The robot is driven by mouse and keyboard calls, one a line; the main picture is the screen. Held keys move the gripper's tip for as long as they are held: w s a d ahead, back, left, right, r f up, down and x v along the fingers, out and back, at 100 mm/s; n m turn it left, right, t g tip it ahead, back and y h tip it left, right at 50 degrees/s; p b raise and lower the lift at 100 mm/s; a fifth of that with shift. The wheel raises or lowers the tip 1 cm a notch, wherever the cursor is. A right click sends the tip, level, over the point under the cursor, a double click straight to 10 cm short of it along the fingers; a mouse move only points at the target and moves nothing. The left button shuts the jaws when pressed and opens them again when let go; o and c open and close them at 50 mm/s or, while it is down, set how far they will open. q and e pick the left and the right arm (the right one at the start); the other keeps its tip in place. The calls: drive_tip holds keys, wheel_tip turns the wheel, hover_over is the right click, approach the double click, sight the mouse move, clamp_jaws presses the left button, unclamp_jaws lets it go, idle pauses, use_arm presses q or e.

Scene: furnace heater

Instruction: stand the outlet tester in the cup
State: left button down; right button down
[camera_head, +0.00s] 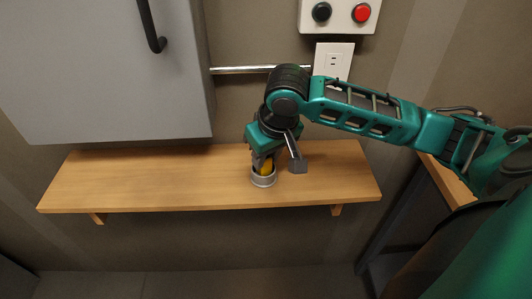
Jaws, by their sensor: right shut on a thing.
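The cup (264,181) is a short grey round holder on the wooden shelf, right of the shelf's middle. The outlet tester (266,168) shows as a small yellow piece at the cup's mouth, partly hidden by my gripper. My right gripper (263,158) reaches down over the cup and is shut on the outlet tester. The tester's lower end is inside or just behind the cup's rim; I cannot tell whether it touches the bottom. My left gripper is not in view.
The wooden shelf (150,182) is clear to the left. A grey cabinet (100,70) with a black handle hangs above it. A wall outlet (333,60) and a box with black and red buttons (341,14) are behind my right arm. A metal conduit (240,70) runs along the wall.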

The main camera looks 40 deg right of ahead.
idle(0.4)
drive_tip(key=c, duration=0.8)
unclamp_jaws()
drive_tip(key=v, duration=1.3)
drive_tip(key=shift+a+f, duration=0.1)
drive_tip(key=shift+f, duration=0.05)
